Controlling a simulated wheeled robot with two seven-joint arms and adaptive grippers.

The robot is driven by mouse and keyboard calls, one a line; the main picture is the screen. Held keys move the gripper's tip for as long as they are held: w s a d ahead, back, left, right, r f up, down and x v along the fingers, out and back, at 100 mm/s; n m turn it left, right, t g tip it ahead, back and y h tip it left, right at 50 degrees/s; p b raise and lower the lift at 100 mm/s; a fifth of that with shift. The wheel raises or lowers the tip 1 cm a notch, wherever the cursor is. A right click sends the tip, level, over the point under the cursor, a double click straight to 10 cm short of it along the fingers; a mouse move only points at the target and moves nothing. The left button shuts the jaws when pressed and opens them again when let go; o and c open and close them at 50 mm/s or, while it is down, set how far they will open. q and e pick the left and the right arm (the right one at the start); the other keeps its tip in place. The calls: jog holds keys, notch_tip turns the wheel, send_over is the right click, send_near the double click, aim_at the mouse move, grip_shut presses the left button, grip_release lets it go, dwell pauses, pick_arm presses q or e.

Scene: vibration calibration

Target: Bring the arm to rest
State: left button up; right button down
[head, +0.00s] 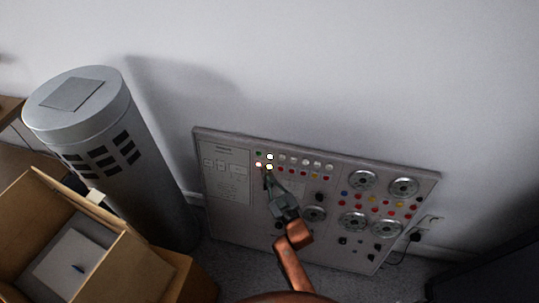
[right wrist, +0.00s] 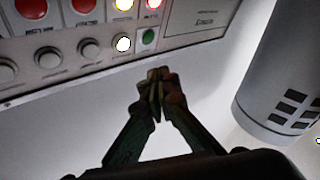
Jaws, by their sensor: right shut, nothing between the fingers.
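My right gripper (head: 268,178) is in front of the upper left part of a grey control panel (head: 225,190). Its arm comes up from the bottom of the head view. In the right wrist view the right gripper (right wrist: 157,85) has its fingertips together, with nothing between them. The fingertips appear close to the panel's row of buttons, near a lit white button (right wrist: 123,44) and a green button (right wrist: 149,37). I cannot tell whether they touch the panel. Lit yellow and red lamps show beside them. My left gripper is not in view.
A grey cylinder (head: 150,165) with dark slots stands left of the panel. An open cardboard box (head: 110,270) is at the lower left. A plug and cable (head: 415,237) are at the panel's right edge. A dark object (head: 485,280) is at the lower right.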

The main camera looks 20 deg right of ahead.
jog(key=s+d+f+m+g+p, duration=0.1)
jog(key=s+d+f+g+p, duration=0.15)
jog(key=s+f, duration=0.75)
jog(key=s+d+f+g+h+p, duration=0.1)
jog(key=s+f+g, duration=0.3)
jog(key=f, duration=1.2)
jog(key=s+d+f+m+g+p, duration=0.15)
jog(key=s+f+g, duration=0.4)
jog(key=f, duration=0.75)
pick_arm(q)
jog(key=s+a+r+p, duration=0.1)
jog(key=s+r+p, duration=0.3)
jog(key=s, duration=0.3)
pick_arm(e)
jog(key=s+d+f+g, duration=0.2)
jog(key=s+f, duration=0.3)
jog(key=s, duration=1)
jog(key=s+d+f+m+g+h, duration=0.1)
jog(key=s+d+f, duration=0.3)
jog(key=s, duration=1.1)
jog(key=s+d+f+g, duration=0.3)
jog(key=s+f+g, duration=0.1)
jog(key=s, duration=1.2)
jog(key=shift+d+f+h, duration=0.3)
jog(key=shift+d+f, duration=0.05)
jog(key=shift+f, duration=0.45)
jog(key=shift+m, duration=0.25)
